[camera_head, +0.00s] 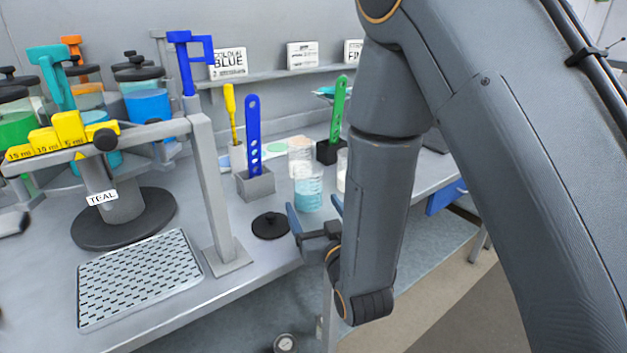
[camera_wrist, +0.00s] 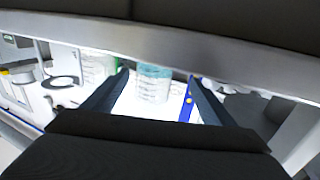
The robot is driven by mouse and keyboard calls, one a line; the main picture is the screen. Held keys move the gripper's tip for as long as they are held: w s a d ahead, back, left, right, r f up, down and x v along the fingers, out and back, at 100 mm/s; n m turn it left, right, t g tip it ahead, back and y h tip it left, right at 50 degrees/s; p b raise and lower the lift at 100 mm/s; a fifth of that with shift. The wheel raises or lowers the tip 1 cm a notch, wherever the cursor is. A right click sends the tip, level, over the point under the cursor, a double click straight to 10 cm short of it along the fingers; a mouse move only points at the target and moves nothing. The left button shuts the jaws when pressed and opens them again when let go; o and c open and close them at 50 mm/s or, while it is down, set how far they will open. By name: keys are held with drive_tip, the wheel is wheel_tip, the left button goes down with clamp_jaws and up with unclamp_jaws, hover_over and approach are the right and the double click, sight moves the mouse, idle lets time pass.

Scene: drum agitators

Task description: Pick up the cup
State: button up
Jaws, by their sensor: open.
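A clear cup (camera_head: 308,193) with light blue liquid and printed marks stands upright on the bench. In the wrist view the cup (camera_wrist: 153,84) stands ahead, between the lines of my two fingers. My gripper (camera_head: 314,212) is open at the bench's front edge, its fingers pointing at the cup. In the wrist view my gripper (camera_wrist: 150,92) shows nothing held. I cannot tell exactly how far the fingertips are from the cup. Another clear cup (camera_head: 300,152) with peach-coloured contents stands behind it, and a cup with white contents (camera_head: 342,172) is to its right, partly hidden by my arm.
A black lid (camera_head: 270,225) lies left of the cup. A grey holder (camera_head: 255,185) with a blue perforated stick (camera_head: 253,135) stands behind it. A black holder (camera_head: 328,152) carries a green stick (camera_head: 338,110). A dispenser stand (camera_head: 222,190) and drip tray (camera_head: 138,278) are at left.

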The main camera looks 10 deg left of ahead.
sight(308, 186)
drive_tip(key=w, duration=0.2)
drive_tip(key=shift+w+a+r, duration=0.1)
drive_tip(key=shift+w+a, duration=0.2)
drive_tip(key=shift+a, duration=0.1)
drive_tip(key=shift+p+x, duration=1.3)
drive_tip(key=shift+x, duration=1.65)
drive_tip(key=shift+d, duration=0.2)
drive_tip(key=shift+r, duration=0.1)
drive_tip(key=c, duration=1.3)
drive_tip(key=shift+r, duration=0.15)
